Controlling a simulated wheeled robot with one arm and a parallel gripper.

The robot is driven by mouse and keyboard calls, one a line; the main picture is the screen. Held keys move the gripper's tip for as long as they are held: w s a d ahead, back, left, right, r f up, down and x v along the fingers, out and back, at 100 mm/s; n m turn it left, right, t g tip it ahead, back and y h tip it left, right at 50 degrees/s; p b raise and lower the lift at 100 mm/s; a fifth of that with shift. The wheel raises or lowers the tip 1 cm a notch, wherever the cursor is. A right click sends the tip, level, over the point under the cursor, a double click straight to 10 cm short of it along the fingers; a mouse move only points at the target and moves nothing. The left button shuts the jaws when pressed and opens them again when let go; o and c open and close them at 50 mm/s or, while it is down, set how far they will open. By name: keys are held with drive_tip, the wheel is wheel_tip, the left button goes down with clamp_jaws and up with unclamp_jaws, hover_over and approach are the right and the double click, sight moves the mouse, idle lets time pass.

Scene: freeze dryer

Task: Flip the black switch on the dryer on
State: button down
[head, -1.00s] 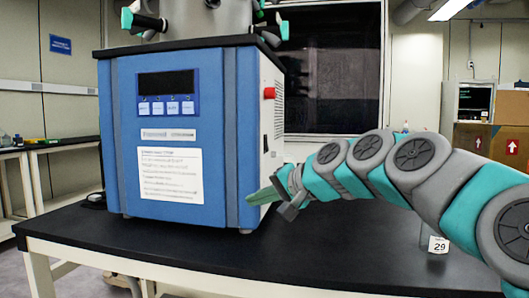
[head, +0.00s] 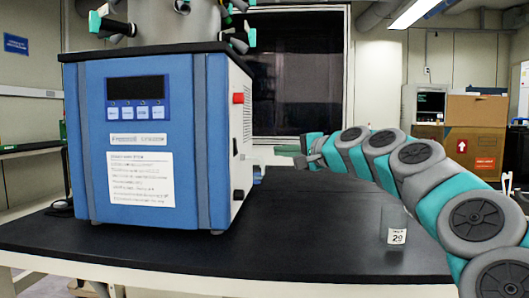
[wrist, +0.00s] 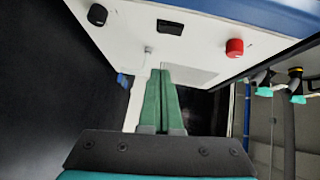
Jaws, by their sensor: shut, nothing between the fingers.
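The dryer (head: 140,150) is a blue box with a white right side, standing on the black table. The black switch (wrist: 170,27) is a small dark rectangle on that white side. It lies between a red knob (wrist: 235,47) and a round black knob (wrist: 97,15). The switch also shows as a thin dark mark in the head view (head: 235,146). My gripper (wrist: 165,72) has its green fingers together with nothing between them. Its tips point toward the white side, below the switch in the wrist view. In the head view my gripper (head: 300,161) is right of the dryer, apart from it.
A clear container labelled 29 (head: 396,236) stands on the black table (head: 300,235), close to my arm. The table right of the dryer is otherwise mostly clear. Cardboard boxes (head: 477,125) are in the background. Black-and-teal valves (head: 112,25) stick out above the dryer.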

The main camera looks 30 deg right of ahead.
drive_tip(key=a+p+x, duration=0.1)
drive_tip(key=a+x, duration=0.1)
drive_tip(key=x, duration=1)
drive_tip(key=shift+s+a, duration=0.25)
drive_tip(key=shift+a, duration=0.15)
drive_tip(key=shift+f, duration=0.1)
drive_tip(key=s+d+b, duration=0.1)
drive_tip(key=s+d, duration=0.1)
drive_tip(key=s, duration=0.4)
drive_tip(key=s+d+f+b, duration=0.1)
drive_tip(key=s+d, duration=0.1)
drive_tip(key=s, duration=0.3)
drive_tip(key=shift+s+d+f+m+t, duration=0.3)
drive_tip(key=shift+s+d, duration=0.1)
